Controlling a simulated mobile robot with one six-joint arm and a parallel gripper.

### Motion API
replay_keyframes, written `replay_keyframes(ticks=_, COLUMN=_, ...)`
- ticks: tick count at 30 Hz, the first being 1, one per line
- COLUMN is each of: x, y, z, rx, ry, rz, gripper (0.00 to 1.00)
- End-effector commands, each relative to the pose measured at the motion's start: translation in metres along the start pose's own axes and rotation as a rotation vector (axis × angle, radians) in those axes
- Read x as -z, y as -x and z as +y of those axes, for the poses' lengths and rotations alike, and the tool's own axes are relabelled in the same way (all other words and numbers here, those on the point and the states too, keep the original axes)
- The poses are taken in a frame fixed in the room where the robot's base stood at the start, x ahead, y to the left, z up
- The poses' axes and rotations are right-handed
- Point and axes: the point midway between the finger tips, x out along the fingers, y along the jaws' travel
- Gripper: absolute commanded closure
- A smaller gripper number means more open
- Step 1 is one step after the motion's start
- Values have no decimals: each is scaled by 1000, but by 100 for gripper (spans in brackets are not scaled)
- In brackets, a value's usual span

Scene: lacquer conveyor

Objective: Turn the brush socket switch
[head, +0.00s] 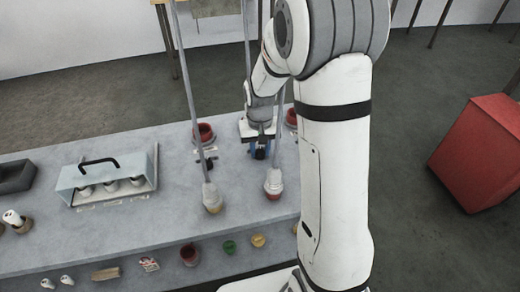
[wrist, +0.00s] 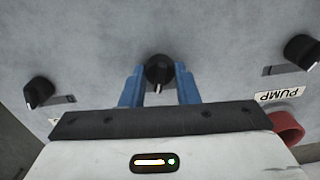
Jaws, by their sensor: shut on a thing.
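My gripper (wrist: 160,88) is shut on a black rotary switch knob (wrist: 158,72) on the grey surface, with one blue finger at each side of it. The knob's white pointer line faces down in the wrist view. The label of this knob is hidden, so I cannot read whether it is the brush socket switch. In the head view my gripper (head: 260,150) is low over the grey bench, beyond the two hanging rods.
A second black knob (wrist: 38,92) is at left and a third (wrist: 301,50) at right, near a PUMP label (wrist: 279,95). Red cups (head: 203,133) (head: 291,118) stand close by.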

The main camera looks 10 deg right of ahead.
Motion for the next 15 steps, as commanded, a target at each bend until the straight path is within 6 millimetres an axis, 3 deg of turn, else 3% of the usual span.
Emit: replay_keyframes(ticks=15, x=0, y=0, z=0, rx=0, ry=-189, rz=-1, gripper=95)
